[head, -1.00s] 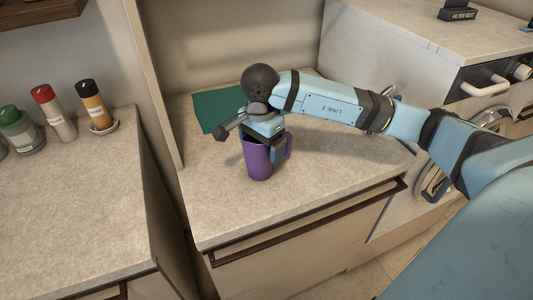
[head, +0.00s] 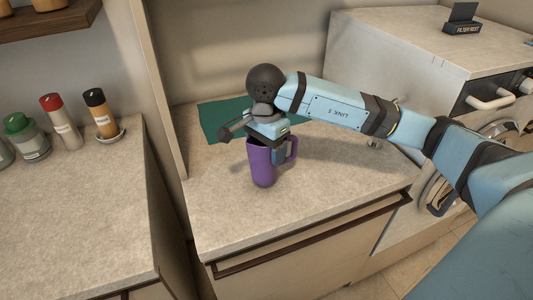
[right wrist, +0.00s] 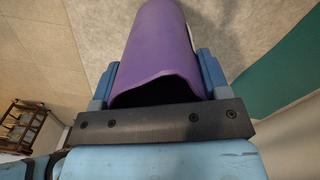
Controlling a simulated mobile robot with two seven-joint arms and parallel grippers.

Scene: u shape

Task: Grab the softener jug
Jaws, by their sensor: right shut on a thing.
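The softener jug (head: 263,167) is purple with a side handle and an open top. It stands upright at the countertop (head: 330,205) in the head view. My right gripper (head: 272,152) reaches down from above and is shut on the jug near its rim. In the right wrist view the purple jug (right wrist: 162,50) lies between the two blue fingers (right wrist: 158,82), one on each side. My left gripper is not in view.
A green mat (head: 215,118) lies behind the jug. Several bottles, including a red-capped one (head: 62,122), stand on the left counter beyond a divider panel. A washer with a handle (head: 490,103) and a "FILTER NEXT" sign (head: 463,27) are at the right. The counter's front is clear.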

